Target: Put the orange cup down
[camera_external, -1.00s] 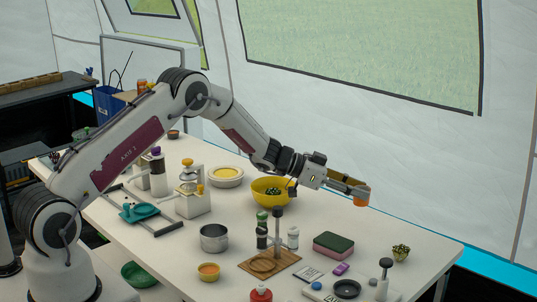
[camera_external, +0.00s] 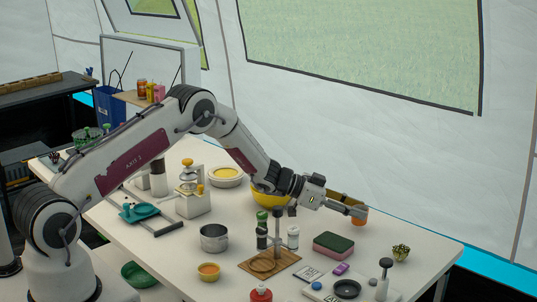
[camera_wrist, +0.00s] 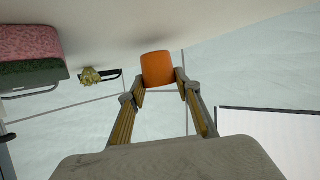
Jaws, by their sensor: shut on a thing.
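My gripper (camera_external: 356,211) is shut on the orange cup (camera_external: 359,219) over the far right part of the table. In the wrist view the orange cup (camera_wrist: 157,69) sits between my two fingertips, with a finger on each side. The cup is low, close to the white tabletop (camera_external: 310,222). A dark shade shows on the table by it in the wrist view. I cannot tell whether the cup touches the table. In the external view my gripper hides part of the cup.
The yellow bowl (camera_external: 268,198) is to the left, partly behind my arm. The table around the cup looks clear; its far edge is close behind.

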